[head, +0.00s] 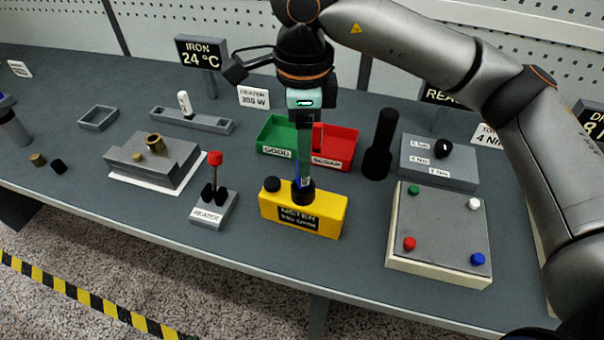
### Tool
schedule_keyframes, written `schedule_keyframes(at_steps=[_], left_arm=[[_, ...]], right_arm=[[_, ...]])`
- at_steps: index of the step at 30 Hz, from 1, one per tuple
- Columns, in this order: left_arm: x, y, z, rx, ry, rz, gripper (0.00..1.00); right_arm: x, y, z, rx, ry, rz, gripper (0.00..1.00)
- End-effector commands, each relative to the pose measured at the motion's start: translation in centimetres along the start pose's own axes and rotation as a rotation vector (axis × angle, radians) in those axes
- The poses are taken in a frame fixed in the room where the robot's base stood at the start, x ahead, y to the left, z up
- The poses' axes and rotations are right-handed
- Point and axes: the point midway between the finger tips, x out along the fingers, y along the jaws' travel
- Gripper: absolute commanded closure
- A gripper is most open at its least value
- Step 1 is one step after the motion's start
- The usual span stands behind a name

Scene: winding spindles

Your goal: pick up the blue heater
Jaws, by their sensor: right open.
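A narrow blue upright piece (297,172), which looks like the blue heater, shows just above the black socket on top of the yellow meter (330,213). Most of it is hidden behind my right gripper. My right gripper (304,186) points straight down over that socket, its fingers open and low around or beside the blue piece. I cannot tell whether they touch it. My left gripper is not in view.
The green bin (276,132) and red bin (343,147) stand close behind the gripper. A black post (380,145) stands to the right. A board with coloured knobs (437,228) lies at the right.

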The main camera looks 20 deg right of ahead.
Motion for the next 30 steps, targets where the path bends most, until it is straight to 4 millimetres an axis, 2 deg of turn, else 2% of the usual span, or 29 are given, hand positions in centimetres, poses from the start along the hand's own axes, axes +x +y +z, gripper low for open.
schedule_keyframes(at_steps=[8, 16, 25, 30], left_arm=[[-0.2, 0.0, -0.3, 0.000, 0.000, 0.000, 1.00], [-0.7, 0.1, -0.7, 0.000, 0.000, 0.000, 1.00], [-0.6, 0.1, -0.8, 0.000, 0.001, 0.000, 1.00], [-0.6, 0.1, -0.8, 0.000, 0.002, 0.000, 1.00]], right_arm=[[2.4, -0.2, 0.0, 0.000, 0.002, 0.001, 0.41], [6.2, -0.6, 0.0, -0.001, 0.001, 0.002, 0.41], [6.8, -0.7, 0.0, -0.001, 0.000, -0.001, 0.41], [6.7, -0.7, 0.0, -0.001, 0.000, 0.000, 0.59]])
